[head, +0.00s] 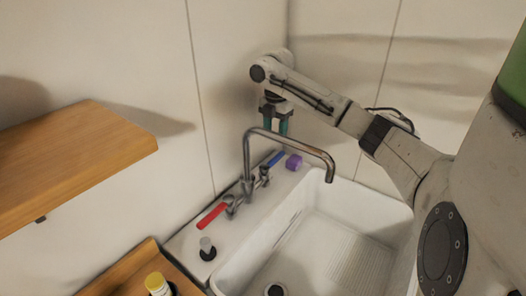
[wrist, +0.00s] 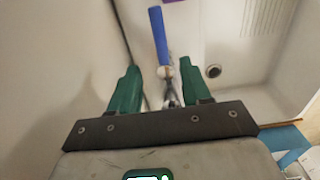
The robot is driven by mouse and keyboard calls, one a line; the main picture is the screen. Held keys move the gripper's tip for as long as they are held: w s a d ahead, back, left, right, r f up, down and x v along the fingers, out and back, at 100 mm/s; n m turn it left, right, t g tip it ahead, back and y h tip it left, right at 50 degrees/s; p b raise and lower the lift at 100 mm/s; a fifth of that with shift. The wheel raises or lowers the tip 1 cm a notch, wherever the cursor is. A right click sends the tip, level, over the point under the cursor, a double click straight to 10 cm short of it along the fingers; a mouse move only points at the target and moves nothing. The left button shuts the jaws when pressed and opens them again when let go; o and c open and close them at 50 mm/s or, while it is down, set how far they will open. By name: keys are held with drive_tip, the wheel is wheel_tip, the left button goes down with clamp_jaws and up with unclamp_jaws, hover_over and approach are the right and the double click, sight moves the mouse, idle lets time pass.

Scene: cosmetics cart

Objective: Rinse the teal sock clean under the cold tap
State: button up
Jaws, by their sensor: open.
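The cold tap's blue lever (head: 277,158) sits on the right of the mixer behind the sink. In the wrist view the blue lever (wrist: 158,36) runs lengthwise just beyond the gap between my fingertips. My gripper (head: 275,127) points down above that lever, its green fingers apart and nothing between them; both fingers of my gripper (wrist: 159,70) also show in the wrist view. The chrome spout (head: 292,136) arches over the white sink (head: 368,196), and no water shows at its outlet. I cannot make out a teal sock in either view.
A red lever (head: 212,216) is on the mixer's left. A purple object (head: 294,161) lies on the sink ledge near the blue lever. A black-based clear item (head: 207,248) stands at the front left. A wooden shelf (head: 85,150) juts out left; a yellow-capped bottle (head: 157,283) is below it.

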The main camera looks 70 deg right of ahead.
sight(275, 158)
wheel_tip(275, 158, down, 10)
drive_tip(key=shift+f+p, duration=0.1)
drive_tip(key=shift+p, duration=0.7)
clamp_jaws()
